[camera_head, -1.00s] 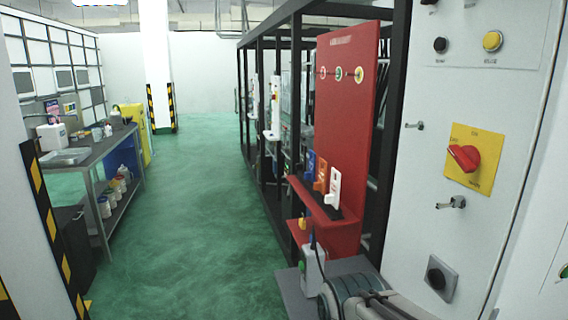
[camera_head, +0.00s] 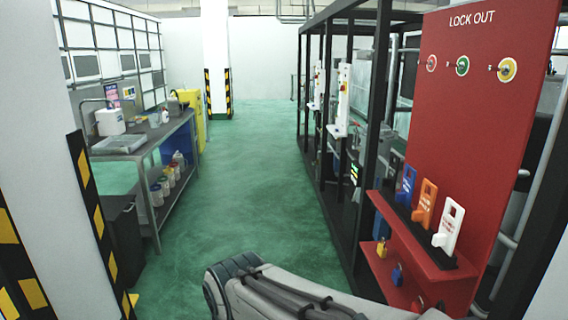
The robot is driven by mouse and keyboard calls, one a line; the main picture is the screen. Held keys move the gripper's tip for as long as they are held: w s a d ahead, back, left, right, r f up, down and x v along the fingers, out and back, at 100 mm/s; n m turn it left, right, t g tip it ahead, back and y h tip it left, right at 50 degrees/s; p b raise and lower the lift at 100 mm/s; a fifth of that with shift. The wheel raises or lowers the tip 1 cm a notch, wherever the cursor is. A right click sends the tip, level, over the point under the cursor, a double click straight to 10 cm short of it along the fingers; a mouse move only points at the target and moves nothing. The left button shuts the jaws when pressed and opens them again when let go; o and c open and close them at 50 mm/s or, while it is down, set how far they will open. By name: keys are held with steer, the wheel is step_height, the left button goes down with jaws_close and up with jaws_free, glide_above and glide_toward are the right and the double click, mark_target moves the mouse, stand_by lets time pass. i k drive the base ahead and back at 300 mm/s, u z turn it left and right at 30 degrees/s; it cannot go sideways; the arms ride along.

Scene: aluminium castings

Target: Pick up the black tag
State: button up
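A red lock-out board (camera_head: 470,130) stands at the right. On its upper shelf (camera_head: 400,229) a blue tag (camera_head: 406,186), an orange tag (camera_head: 425,204) and a white tag (camera_head: 448,228) stand upright in a row in a dark holder. I cannot make out a black tag. A link of my arm crosses the bottom middle, left of the shelf. My gripper is not in view.
Small padlocks, one yellow (camera_head: 381,248) and one blue (camera_head: 397,275), hang below the shelf. A workbench (camera_head: 150,145) with containers and a striped pillar stand at the left. The green floor (camera_head: 240,180) between is clear. A black frame runs behind the board.

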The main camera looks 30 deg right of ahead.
mark_target(390, 181)
steer(key=z, duration=0.3)
steer(key=i, duration=1.25)
steer(key=z, duration=1.1)
steer(key=i, duration=0.4)
steer(key=z, duration=0.35)
